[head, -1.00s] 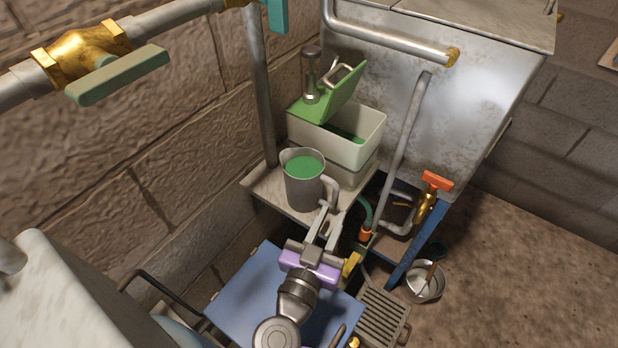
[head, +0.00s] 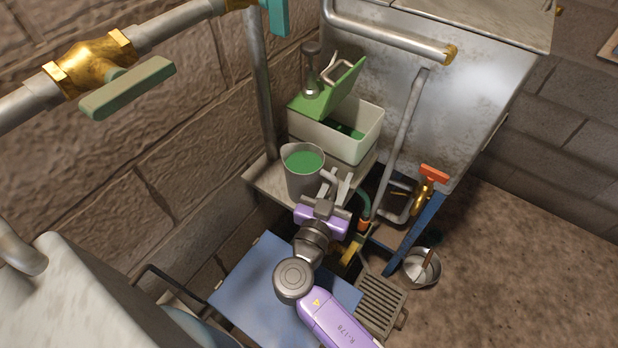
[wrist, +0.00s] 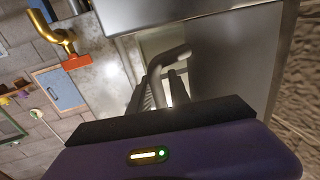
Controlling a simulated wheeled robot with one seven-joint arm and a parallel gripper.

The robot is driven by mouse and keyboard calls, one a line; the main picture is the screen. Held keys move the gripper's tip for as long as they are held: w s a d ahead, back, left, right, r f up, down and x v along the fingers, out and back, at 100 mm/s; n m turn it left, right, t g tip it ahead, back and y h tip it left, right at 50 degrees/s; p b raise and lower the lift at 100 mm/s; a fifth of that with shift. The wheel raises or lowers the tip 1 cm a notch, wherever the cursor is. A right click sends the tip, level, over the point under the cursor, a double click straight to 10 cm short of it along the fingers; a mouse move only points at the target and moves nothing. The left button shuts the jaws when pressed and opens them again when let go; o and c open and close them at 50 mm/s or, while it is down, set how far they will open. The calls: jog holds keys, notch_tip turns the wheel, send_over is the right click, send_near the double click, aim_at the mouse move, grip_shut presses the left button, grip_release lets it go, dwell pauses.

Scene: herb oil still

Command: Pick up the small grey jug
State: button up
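The small grey jug (head: 303,180) stands upright on a pale shelf (head: 262,185), with green contents up near its rim. Its handle faces my gripper. In the wrist view the jug's grey wall (wrist: 232,60) fills the upper right, and its bent handle (wrist: 167,60) reaches down between my fingers. My gripper (head: 338,185) is at the handle side of the jug, its two fingers apart. In the wrist view my gripper (wrist: 160,92) appears open around the handle; exact contact is hard to see.
A pale box (head: 355,133) with a green lid stands behind the jug. A grey pipe (head: 402,140) and a red-handled brass tap (head: 425,188) are at right. A blue panel (head: 260,280) lies below. A metal pot (head: 421,268) is on the floor.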

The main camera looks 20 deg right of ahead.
grip_shut()
jog(key=shift+r, duration=0.15)
dwell(1.1)
